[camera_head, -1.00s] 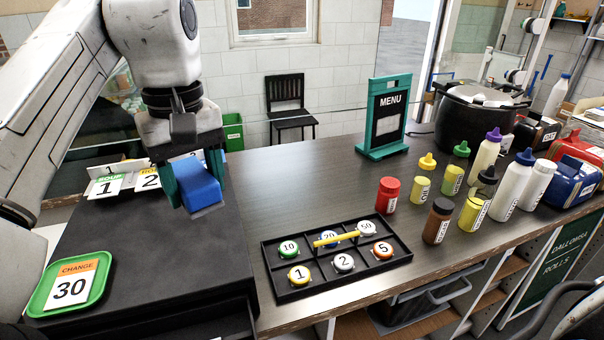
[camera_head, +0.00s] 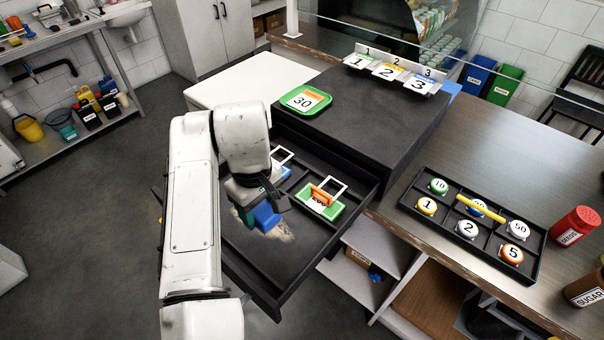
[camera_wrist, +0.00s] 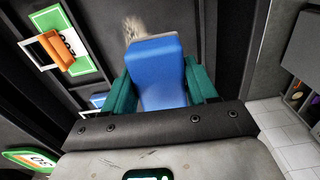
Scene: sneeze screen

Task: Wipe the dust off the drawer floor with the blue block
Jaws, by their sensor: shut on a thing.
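The black drawer (camera_head: 262,258) is pulled open below the black cabinet. A tan dust patch (camera_head: 284,234) lies on its floor and shows on both sides of the block. In the wrist view the dust (camera_wrist: 133,28) shows just beyond the block's far end. My gripper (camera_head: 262,206) is over the drawer, shut on the blue block (camera_head: 266,217). In the wrist view the block (camera_wrist: 155,72) sits between the green fingers. The block covers part of the dust; I cannot tell whether it touches the floor.
A green card with an orange clip (camera_head: 321,199) lies in the drawer's rear compartment, beside a blue one (camera_head: 281,171). A black coin tray (camera_head: 462,226) is on the counter to the right.

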